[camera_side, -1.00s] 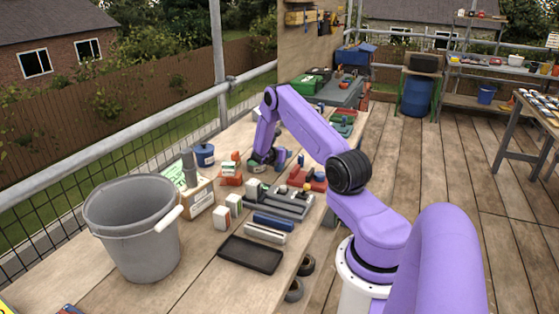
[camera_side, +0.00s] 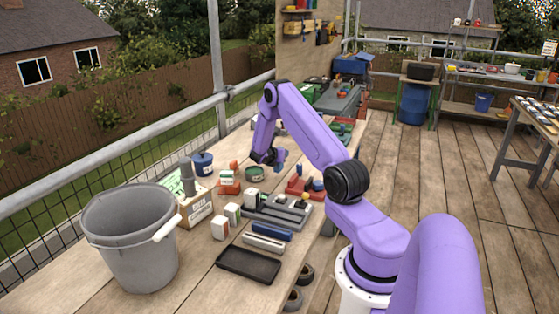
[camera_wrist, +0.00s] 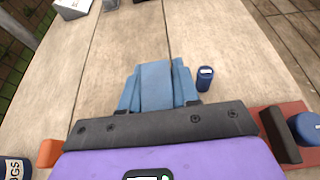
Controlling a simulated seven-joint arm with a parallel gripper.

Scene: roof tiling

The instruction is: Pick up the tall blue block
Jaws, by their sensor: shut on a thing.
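The tall blue block (camera_wrist: 156,84) is between the fingers of my gripper (camera_wrist: 157,90) in the wrist view, its broad light-blue face filling the gap. My gripper is shut on it. In the side view my gripper (camera_side: 277,161) hangs above the far part of the wooden bench, with the blue block (camera_side: 281,159) at its tip. The block appears clear of the bench top. Its lower end is hard to make out.
A small dark-blue cylinder (camera_wrist: 205,77) stands right of the block in the wrist view. A green tin (camera_side: 255,174), a red tray (camera_side: 303,188) and a grey tray (camera_side: 283,208) lie nearby. A grey bucket (camera_side: 132,250) stands at the near left.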

